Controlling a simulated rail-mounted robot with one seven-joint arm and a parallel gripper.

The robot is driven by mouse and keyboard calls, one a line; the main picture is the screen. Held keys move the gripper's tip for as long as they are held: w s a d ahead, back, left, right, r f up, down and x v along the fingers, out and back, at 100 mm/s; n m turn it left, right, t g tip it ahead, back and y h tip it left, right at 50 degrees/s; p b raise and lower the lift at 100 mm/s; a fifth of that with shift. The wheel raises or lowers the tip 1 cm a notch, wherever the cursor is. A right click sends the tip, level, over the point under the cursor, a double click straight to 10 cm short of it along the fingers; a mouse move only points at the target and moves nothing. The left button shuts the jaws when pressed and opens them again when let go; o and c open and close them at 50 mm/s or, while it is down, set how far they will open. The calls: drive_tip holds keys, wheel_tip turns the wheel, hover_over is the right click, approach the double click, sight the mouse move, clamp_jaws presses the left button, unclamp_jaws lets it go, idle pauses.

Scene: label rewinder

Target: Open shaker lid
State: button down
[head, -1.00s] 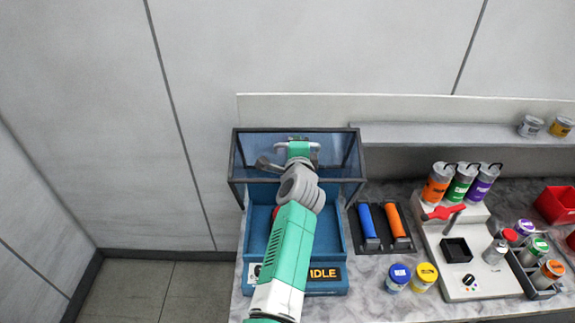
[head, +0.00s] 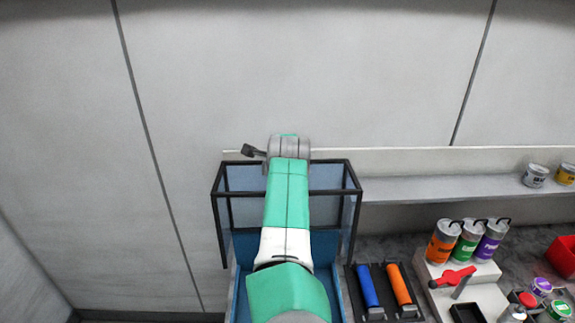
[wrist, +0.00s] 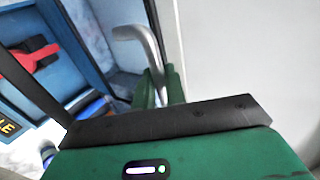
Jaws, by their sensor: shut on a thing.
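The shaker is a blue box (head: 237,300) below my arm in the head view. Its clear lid (head: 334,178) has a dark frame and stands raised at the back of the box. In the wrist view my gripper (wrist: 161,88) has its green fingers shut on the curved grey lid handle (wrist: 140,40). My arm covers the gripper and handle in the head view.
A shelf (head: 430,188) with two small cans runs along the wall to the right. Right of the shaker, a dark tray holds a blue roller (head: 367,287) and an orange roller (head: 399,284). Several labelled cans (head: 443,242) stand farther right. The wall is close behind the lid.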

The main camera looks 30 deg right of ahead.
drive_tip(key=shift+w+d+f, duration=0.1)
drive_tip(key=shift+w, duration=0.1)
idle(0.4)
drive_tip(key=c, duration=1.8)
unclamp_jaws()
drive_tip(key=shift+r, duration=0.3)
drive_tip(key=shift+b+v, duration=1.1)
drive_tip(key=shift+v, duration=2.6)
drive_tip(key=shift+s+f, duration=0.1)
